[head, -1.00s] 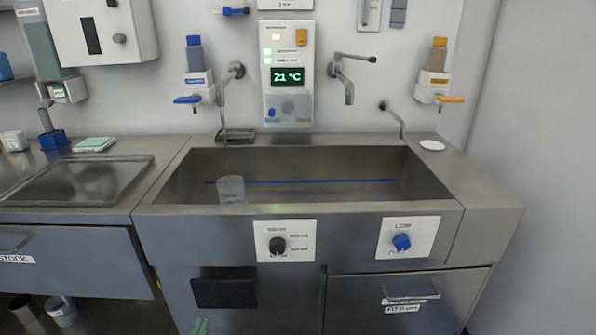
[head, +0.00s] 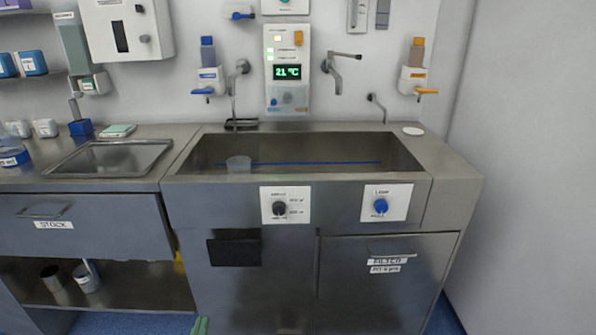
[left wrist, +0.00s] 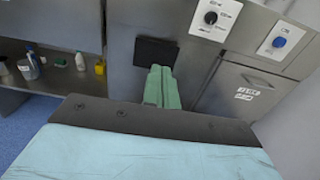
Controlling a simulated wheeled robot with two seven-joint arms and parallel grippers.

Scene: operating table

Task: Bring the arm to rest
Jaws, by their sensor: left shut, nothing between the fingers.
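My left gripper (left wrist: 161,88) shows in the left wrist view as two green fingers shut together with nothing between them. It points at the front of the sink cabinet, below the dark panel (left wrist: 156,52). In the head view only the green tip of my left gripper (head: 200,326) shows at the bottom edge, low in front of the sink cabinet. The rest of my left arm is out of that view. My right gripper is in neither view.
The steel sink (head: 300,152) holds a clear cup (head: 238,164) at its left. A counter with a tray (head: 110,157) and a drawer (head: 85,222) is on the left. Cans (head: 86,277) stand on the shelf below. The floor in front looks clear.

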